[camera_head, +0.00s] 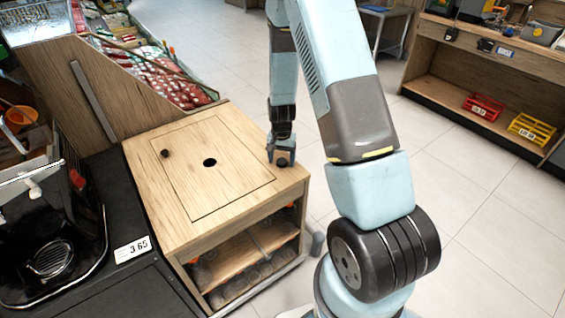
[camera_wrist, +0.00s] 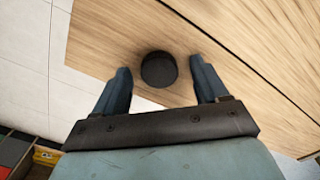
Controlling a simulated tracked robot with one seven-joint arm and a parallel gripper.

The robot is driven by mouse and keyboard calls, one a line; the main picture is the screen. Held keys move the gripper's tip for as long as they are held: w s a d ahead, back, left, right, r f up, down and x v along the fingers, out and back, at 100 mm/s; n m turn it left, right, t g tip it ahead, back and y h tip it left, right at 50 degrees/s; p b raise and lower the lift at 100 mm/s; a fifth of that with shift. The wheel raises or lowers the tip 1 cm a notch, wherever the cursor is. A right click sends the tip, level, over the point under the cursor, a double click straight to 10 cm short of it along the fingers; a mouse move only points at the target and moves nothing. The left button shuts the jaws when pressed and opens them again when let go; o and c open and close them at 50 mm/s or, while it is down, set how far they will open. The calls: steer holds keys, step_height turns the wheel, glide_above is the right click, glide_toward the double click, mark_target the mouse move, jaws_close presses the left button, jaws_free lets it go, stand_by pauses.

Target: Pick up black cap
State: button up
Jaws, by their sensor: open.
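The black cap (camera_wrist: 158,69) is a short round black piece on the wooden top near its edge. In the wrist view it sits between the two blue-grey fingers of my gripper (camera_wrist: 160,67), with a small gap on each side. The fingers are open and hold nothing. In the head view my gripper (camera_head: 281,153) points down at the right corner of the wooden cabinet, with the cap (camera_head: 283,162) small and dark between its fingers.
A black machine (camera_head: 50,250) stands on the left counter. Red (camera_head: 483,106) and yellow (camera_head: 531,128) crates sit on a far shelf.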

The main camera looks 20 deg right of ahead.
steer(key=shift+c, duration=0.2)
steer(key=c, duration=1.1)
